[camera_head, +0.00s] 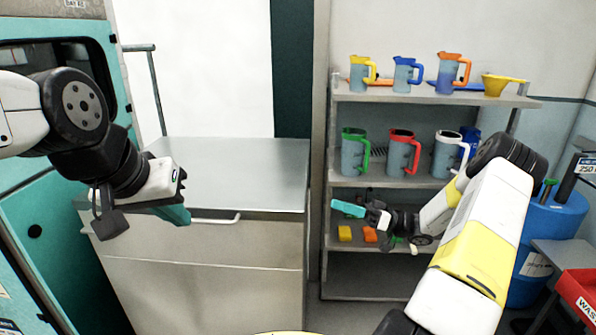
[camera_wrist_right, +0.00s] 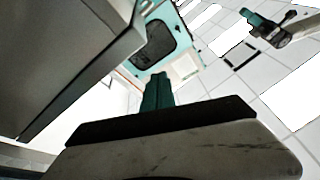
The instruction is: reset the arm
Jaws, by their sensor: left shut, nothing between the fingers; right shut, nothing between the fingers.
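My left gripper (camera_head: 174,214) hangs in front of the metal cabinet at the left of the head view. Its teal fingers are shut and empty. My right gripper (camera_head: 347,208) points left, in front of the shelf unit in the head view. Its teal fingers are shut with nothing between them; they also show in the right wrist view (camera_wrist_right: 157,92). Neither gripper is seen touching anything.
A metal cabinet (camera_head: 230,165) with a bare top stands in the middle. A shelf unit (camera_head: 420,99) holds several jugs with coloured handles and a yellow funnel (camera_head: 496,85). A blue drum (camera_head: 555,225) and a red bin (camera_head: 580,293) stand at right. A teal-framed machine is at left.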

